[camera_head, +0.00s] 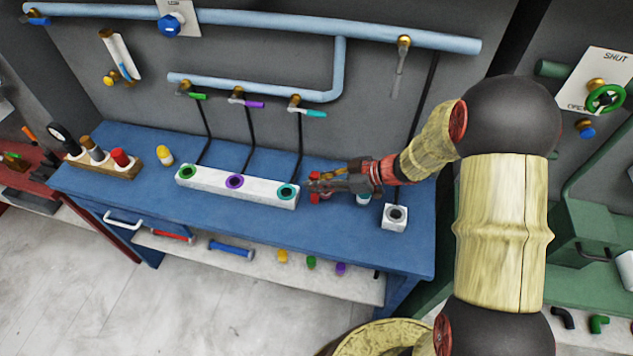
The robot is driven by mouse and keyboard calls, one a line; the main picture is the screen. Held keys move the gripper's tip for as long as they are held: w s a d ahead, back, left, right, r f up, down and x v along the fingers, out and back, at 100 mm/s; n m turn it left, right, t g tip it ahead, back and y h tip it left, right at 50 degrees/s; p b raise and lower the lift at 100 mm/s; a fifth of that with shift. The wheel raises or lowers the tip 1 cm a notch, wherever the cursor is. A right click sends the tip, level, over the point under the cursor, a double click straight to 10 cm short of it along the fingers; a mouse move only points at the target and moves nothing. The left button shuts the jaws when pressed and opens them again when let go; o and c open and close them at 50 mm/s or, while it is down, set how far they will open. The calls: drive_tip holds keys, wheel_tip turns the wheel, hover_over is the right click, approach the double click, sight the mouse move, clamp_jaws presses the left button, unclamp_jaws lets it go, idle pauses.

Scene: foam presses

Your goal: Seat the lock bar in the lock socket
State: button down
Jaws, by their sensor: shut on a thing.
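My gripper (318,186) reaches in from the right over the blue bench, fingers pointing left, beside the teal end of a long white block. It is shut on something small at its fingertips. Red shows there, but I cannot tell finger pads from the held thing, or whether it is the lock bar. A small white block with one dark round hole (395,216) stands on the bench to the right, below my forearm. It may be the lock socket; no label is readable.
The long white block (237,190) has green, purple and teal-ringed holes. A white-and-teal cylinder (362,199) stands just below my gripper. A yellow piece (165,155) and a wooden rack (104,163) are at left. Pipes with valves run along the back wall.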

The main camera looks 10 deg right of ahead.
drive_tip(key=shift+f, duration=0.1)
drive_tip(key=c, duration=2.1)
unclamp_jaws()
drive_tip(key=o, duration=0.4)
